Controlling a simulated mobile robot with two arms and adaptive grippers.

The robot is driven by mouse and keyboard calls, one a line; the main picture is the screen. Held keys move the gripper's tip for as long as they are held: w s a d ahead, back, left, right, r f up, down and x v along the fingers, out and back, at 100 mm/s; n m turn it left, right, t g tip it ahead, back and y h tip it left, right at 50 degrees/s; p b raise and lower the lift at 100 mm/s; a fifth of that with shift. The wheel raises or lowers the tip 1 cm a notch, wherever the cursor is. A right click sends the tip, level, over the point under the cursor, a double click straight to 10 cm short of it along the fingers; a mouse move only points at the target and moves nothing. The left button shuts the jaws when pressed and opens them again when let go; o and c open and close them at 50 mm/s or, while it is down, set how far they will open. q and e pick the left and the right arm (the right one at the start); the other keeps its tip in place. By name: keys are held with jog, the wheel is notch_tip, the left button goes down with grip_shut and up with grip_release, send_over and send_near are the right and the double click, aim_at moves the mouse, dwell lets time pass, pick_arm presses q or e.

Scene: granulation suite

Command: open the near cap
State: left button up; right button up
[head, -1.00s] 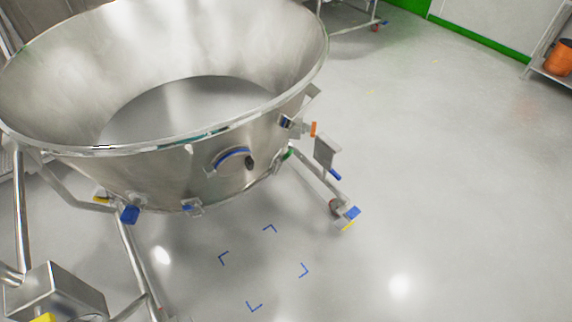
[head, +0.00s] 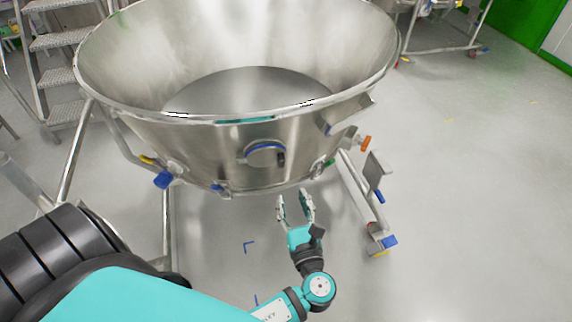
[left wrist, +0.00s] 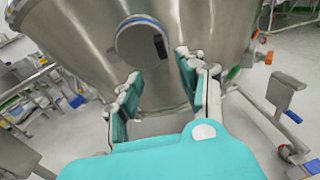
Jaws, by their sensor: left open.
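The near cap (head: 265,152) is a round grey disc with a blue rim and a small dark handle, set in the side of the steel bowl (head: 215,140). It looks closed. My left gripper (head: 295,199) is open and empty in front of the bowl, below and slightly right of the cap in the head view. In the left wrist view the cap (left wrist: 142,44) shows ahead, above and slightly left of the middle of the open fingers (left wrist: 158,76). The fingers appear apart from the cap. My right gripper is not in view.
The bowl stands on a steel frame with a caster (head: 382,245) at the right and a blue-capped fitting (head: 163,179) at the left. Metal steps (head: 62,62) stand at the back left. The floor at the right is clear.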

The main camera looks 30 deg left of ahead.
aim_at(282, 164)
pick_arm(q)
jog(key=x, duration=1.2)
jog(key=shift+w+f+p, duration=0.1)
jog(key=shift+w+p, duration=0.05)
jog(key=shift+p, duration=0.15)
grip_shut()
